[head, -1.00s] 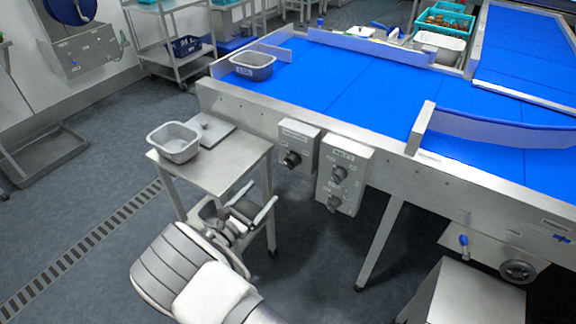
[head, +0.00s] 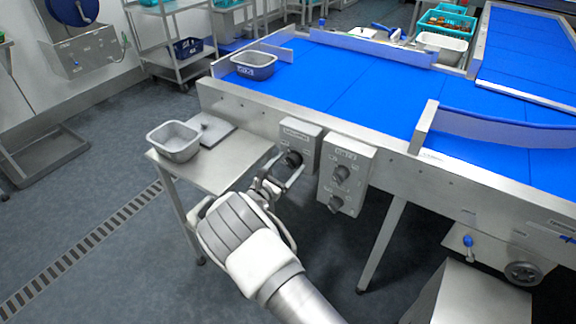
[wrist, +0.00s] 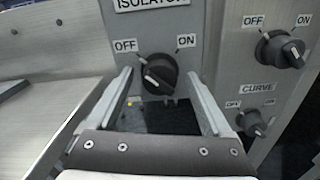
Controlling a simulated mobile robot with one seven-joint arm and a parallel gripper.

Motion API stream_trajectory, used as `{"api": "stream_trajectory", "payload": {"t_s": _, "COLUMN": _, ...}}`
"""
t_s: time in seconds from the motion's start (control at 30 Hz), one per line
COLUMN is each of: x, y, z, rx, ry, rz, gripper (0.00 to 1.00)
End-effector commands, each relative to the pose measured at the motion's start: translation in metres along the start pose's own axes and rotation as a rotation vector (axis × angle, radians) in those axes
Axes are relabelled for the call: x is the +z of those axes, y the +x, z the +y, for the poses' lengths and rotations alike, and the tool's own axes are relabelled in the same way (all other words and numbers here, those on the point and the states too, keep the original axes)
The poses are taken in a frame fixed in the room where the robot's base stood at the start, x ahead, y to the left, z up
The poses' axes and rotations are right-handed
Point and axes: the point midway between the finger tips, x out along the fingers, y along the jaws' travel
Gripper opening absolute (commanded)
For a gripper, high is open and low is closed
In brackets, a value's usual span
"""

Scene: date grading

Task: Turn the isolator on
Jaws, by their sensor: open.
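The isolator box (head: 301,144) is a grey box on the side of the blue conveyor. In the wrist view its label reads ISOLATOR and its black knob (wrist: 158,74) sits below OFF and ON marks. The knob's white pointer line leans up and left, toward OFF. In the head view the knob (head: 292,159) is just beyond my fingers. My gripper (wrist: 160,92) is open, one finger on each side of the knob in the wrist view. I cannot tell whether either finger touches it. In the head view my gripper (head: 282,176) is in front of the box.
A second box (head: 346,176) with two more OFF/ON knobs, the lower labelled CURVE, is close to the right. A steel table (head: 222,165) with a grey tub (head: 173,141) stands to the left. The blue conveyor (head: 350,85) lies behind.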

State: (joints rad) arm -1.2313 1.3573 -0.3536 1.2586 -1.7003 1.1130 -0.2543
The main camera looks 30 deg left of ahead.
Motion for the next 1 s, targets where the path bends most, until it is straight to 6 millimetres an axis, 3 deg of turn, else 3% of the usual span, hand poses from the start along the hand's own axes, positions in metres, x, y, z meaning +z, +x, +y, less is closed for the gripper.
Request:
{"api": "stream_trajectory", "payload": {"t_s": 0.1, "x": 0.0000, "y": -0.0001, "z": -0.0001, "rx": 0.000, "ry": 0.000, "rz": 0.000, "gripper": 0.84}}
{"api": "stream_trajectory", "payload": {"t_s": 0.57, "x": -0.0002, "y": -0.0005, "z": -0.0003, "rx": -0.001, "ry": 0.000, "rz": 0.000, "gripper": 0.01}}
{"api": "stream_trajectory", "payload": {"t_s": 1.0, "x": -0.0021, "y": -0.0005, "z": -0.0010, "rx": -0.001, "ry": 0.094, "rz": 0.000, "gripper": 0.00}}
